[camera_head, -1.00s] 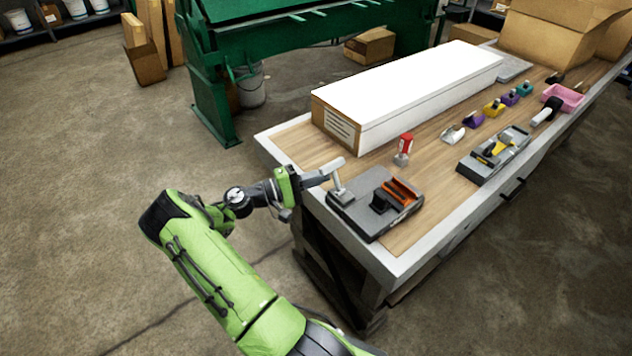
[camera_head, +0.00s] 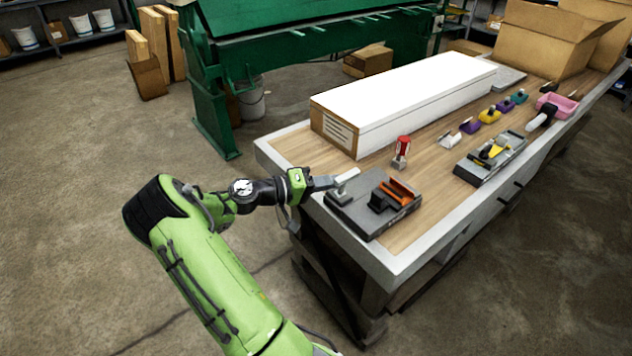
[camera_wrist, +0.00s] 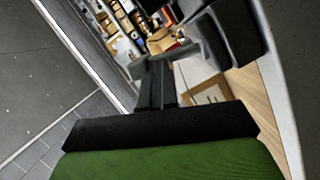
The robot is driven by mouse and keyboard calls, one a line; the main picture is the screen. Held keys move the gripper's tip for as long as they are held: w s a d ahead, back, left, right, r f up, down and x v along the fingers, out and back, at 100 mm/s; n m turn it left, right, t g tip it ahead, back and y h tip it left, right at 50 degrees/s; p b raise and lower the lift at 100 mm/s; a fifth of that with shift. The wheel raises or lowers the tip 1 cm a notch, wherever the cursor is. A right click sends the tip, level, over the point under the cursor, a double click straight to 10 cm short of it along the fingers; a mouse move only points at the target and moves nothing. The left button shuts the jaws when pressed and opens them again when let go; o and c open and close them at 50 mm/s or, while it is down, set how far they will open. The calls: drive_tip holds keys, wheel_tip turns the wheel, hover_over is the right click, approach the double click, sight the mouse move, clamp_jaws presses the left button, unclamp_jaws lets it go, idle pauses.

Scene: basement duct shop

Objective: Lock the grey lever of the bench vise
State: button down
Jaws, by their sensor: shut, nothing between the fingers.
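The bench vise (camera_head: 366,222) has a dark grey base and an orange jaw block (camera_head: 397,190). It sits at the near left corner of the workbench. Its grey lever (camera_head: 346,176) is at the vise's left end, its bar low over the base. My gripper (camera_head: 326,183) is at the lever's left end, level with the bar. In the wrist view, my black fingers (camera_wrist: 156,68) are together, with nothing between them. The grey lever (camera_wrist: 181,52) lies across just beyond their tips; whether they touch cannot be told. Part of the vise (camera_wrist: 228,35) shows at upper right.
On the workbench (camera_head: 290,150), a long white-topped box (camera_head: 400,95) lies behind the vise. A red-topped item (camera_head: 402,150) stands between them. Floor left of the bench is clear.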

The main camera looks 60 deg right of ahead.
drive_tip(key=shift+s+a, duration=0.2)
drive_tip(key=shift+s, duration=0.45)
drive_tip(key=shift+m, duration=0.3)
